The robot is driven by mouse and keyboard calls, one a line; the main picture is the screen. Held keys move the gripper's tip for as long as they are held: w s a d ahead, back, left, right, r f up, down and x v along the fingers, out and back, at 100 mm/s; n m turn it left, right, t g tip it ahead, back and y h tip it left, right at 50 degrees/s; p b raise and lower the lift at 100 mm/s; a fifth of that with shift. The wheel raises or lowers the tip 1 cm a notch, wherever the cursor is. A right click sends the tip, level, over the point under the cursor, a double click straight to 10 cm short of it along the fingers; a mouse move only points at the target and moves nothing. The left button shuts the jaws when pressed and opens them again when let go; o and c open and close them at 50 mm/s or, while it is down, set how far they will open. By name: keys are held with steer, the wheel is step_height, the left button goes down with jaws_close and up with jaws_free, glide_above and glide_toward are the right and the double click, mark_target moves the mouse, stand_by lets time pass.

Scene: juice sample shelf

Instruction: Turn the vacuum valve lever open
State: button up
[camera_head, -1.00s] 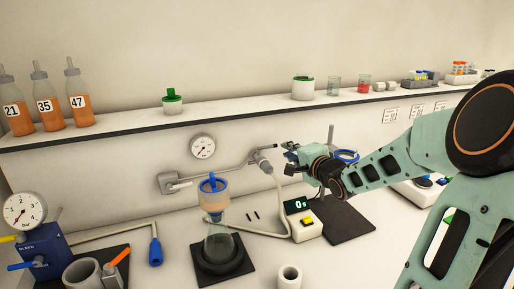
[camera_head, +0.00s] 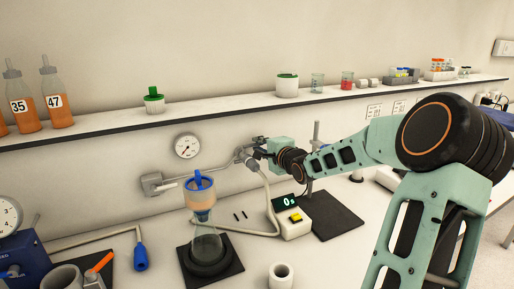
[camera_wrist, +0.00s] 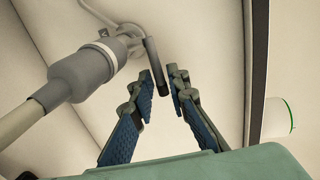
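The vacuum valve is on the wall pipe in the head view, partly hidden by my gripper (camera_head: 258,146). In the wrist view a thick grey cylindrical fitting (camera_wrist: 82,72) sits at the left, with a thin grey lever (camera_wrist: 154,60) standing to its right. My gripper (camera_wrist: 162,80) is open, its two blue-padded fingers pointing at the wall. The lever's free end reaches between the fingertips, nearer the left finger; I cannot tell whether it touches. A pale hose (camera_head: 265,185) hangs from the fitting.
A pressure gauge (camera_head: 187,146) is on the wall left of the valve. Below stand a filter flask with blue clamp (camera_head: 201,195) and a timer box (camera_head: 290,217). The shelf (camera_head: 220,115) above holds bottles and a green-lidded jar (camera_head: 287,85).

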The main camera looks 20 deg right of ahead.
steer(key=shift+w+f, duration=0.15)
steer(key=shift+w, duration=0.65)
jaws_close()
